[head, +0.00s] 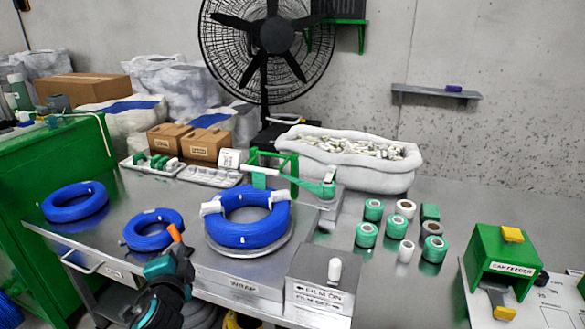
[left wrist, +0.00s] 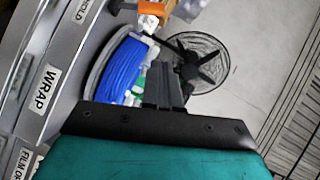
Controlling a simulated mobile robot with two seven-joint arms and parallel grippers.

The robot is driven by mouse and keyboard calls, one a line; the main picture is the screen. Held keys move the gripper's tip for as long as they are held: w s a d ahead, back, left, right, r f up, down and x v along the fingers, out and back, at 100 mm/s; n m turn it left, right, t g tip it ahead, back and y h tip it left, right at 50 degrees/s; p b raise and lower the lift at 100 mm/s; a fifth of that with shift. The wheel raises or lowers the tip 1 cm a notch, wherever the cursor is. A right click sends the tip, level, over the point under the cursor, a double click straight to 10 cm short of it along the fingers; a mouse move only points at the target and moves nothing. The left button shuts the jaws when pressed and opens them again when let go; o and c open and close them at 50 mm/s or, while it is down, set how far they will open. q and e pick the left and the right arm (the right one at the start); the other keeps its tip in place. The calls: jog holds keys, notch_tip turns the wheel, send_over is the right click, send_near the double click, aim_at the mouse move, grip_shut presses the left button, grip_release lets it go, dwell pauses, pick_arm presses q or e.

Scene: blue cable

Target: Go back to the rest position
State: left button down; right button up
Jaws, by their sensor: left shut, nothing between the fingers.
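My left gripper (head: 175,236) is in front of the steel table's front edge, its orange fingertip pointing up. It is shut with nothing in it and overlaps the lower right side of the middle blue cable coil (head: 140,236) in the picture. Whether they touch I cannot tell. In the left wrist view the dark fingers (left wrist: 163,85) are together, with blue cable (left wrist: 122,70) behind them. One blue coil (head: 75,203) lies at the table's left. Another blue coil (head: 247,233) sits on the round plate of the wrap station, with white wraps on it. My right gripper is not in view.
The wrap station (head: 238,284) and film switch box (head: 318,283) stand at the table's front. Green and white rolls (head: 366,235) stand to the right, near a green cap feeder (head: 503,255). A white sack of parts (head: 350,170), cardboard boxes and a fan are behind.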

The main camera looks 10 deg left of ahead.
pick_arm(q)
jog(key=s+d+f+n+g+h, duration=0.1)
jog(key=s+d+f+n+h, duration=0.2)
jog(key=s+d+f, duration=0.4)
jog(key=s+d+f+n+g+h, duration=0.2)
jog(key=s+d+f+h, duration=0.4)
jog(key=s+d, duration=0.4)
jog(key=d+f+n, duration=0.1)
jog(key=d, duration=0.1)
jog(key=shift+s+d+f+n+p, duration=0.3)
jog(key=shift+s+d+f+p, duration=0.05)
jog(key=shift+s+f, duration=0.05)
